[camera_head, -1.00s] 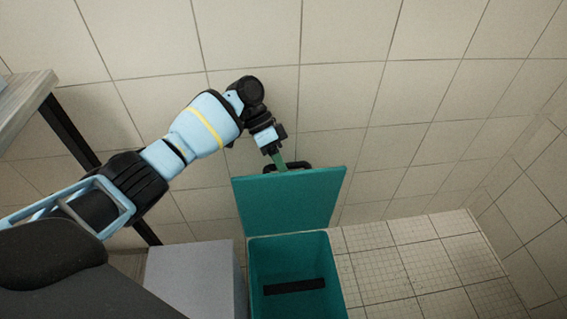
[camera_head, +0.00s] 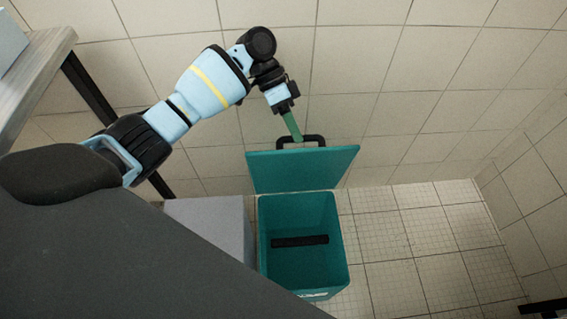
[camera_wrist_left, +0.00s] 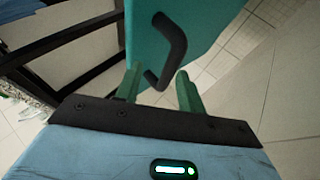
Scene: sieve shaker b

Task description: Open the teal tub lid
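The teal tub (camera_head: 347,255) stands on the floor with its mouth uncovered; a dark bar (camera_head: 300,241) shows inside it. Its teal lid (camera_head: 303,170) is raised at the tub's back edge, and it also shows in the left wrist view (camera_wrist_left: 196,22). A black handle (camera_head: 313,137) is on the lid's far edge. My left gripper (camera_head: 297,138) is at this handle. In the left wrist view its green fingers (camera_wrist_left: 158,84) are apart, with the end of the handle (camera_wrist_left: 174,50) between or just beyond them; contact is unclear. My right gripper is not in view.
A grey box (camera_head: 212,222) stands close to the tub's left side. A table (camera_head: 40,75) with a dark leg is at the far left. A tiled wall rises behind the lid. The floor (camera_head: 410,230) right of the tub is clear.

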